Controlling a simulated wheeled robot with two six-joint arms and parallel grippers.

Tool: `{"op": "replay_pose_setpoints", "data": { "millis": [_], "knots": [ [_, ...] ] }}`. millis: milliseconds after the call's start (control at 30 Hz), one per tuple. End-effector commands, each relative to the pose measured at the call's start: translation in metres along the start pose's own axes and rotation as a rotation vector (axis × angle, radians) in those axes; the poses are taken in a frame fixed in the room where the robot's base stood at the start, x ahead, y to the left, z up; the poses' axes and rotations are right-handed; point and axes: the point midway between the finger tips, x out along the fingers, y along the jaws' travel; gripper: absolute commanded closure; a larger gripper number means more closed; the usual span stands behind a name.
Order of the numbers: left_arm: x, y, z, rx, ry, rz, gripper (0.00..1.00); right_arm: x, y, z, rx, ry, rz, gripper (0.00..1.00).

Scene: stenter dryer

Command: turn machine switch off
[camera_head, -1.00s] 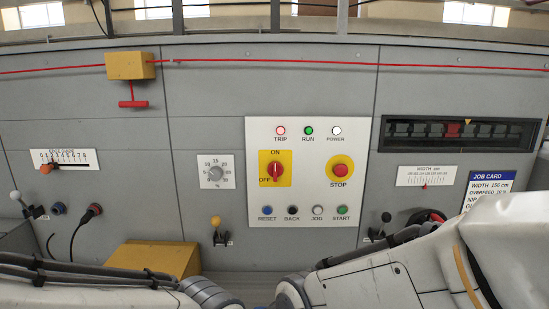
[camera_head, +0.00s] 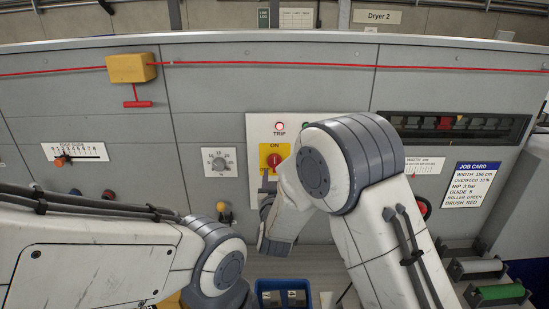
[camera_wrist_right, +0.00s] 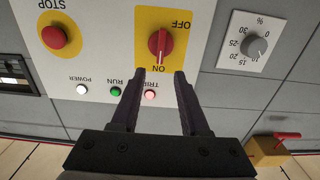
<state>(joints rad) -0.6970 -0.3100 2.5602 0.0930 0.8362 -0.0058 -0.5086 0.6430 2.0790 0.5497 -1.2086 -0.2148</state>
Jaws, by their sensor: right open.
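The machine switch (camera_head: 273,160) is a red rotary knob on a yellow plate on the white control panel. In the right wrist view, which is upside down, the knob (camera_wrist_right: 160,44) lies in line with the ON label, and OFF is off to one side. My right gripper (camera_wrist_right: 159,76) is open and empty, its two fingers apart just short of the knob on the ON side. In the head view my right gripper (camera_head: 265,190) is partly hidden by its own arm, just below the switch. My left arm shows at lower left, but its gripper does not.
In the wrist view the red STOP button (camera_wrist_right: 53,37) and the lamps (camera_wrist_right: 115,91) are beside the switch, with a grey dial (camera_wrist_right: 256,47) on the other side. A yellow box with a red pull handle (camera_head: 132,68) hangs upper left. A blue bin (camera_head: 283,293) stands below.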

Motion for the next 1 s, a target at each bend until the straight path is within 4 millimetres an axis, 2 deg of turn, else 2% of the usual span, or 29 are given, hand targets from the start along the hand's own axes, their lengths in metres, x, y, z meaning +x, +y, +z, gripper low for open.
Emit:
{"op": "replay_pose_setpoints", "data": {
  "millis": [33, 200, 400, 533, 800, 833, 933, 1000],
  "knots": [
    [-0.011, 0.001, -0.001, 0.001, 0.000, 0.000, 0.50, 0.011, 0.001, -0.005, 0.000, -0.001, 0.003, 0.55],
    [-0.029, 0.002, -0.002, 0.002, 0.000, 0.000, 0.50, 0.043, 0.001, -0.005, 0.000, -0.001, 0.001, 0.55],
    [-0.041, 0.003, -0.002, 0.001, 0.000, 0.000, 0.50, 0.068, 0.000, -0.003, 0.000, -0.001, 0.000, 0.55],
    [-0.043, 0.003, -0.002, 0.001, 0.000, 0.000, 0.50, 0.075, 0.000, -0.001, 0.000, -0.002, -0.002, 0.55],
    [-0.042, 0.003, -0.002, 0.001, 0.000, 0.000, 0.50, 0.076, 0.000, 0.000, 0.000, -0.001, -0.002, 0.55],
    [-0.042, 0.003, -0.002, 0.001, 0.000, 0.000, 0.50, 0.076, -0.001, 0.000, 0.000, -0.001, -0.002, 0.63],
    [-0.042, 0.003, -0.002, 0.001, 0.000, 0.000, 0.50, 0.076, 0.000, 0.000, 0.000, -0.001, -0.002, 1.00],
    [-0.042, 0.003, -0.002, 0.001, 0.000, 0.000, 0.50, 0.076, 0.000, -0.001, 0.000, -0.001, -0.002, 1.00]
  ]
}}
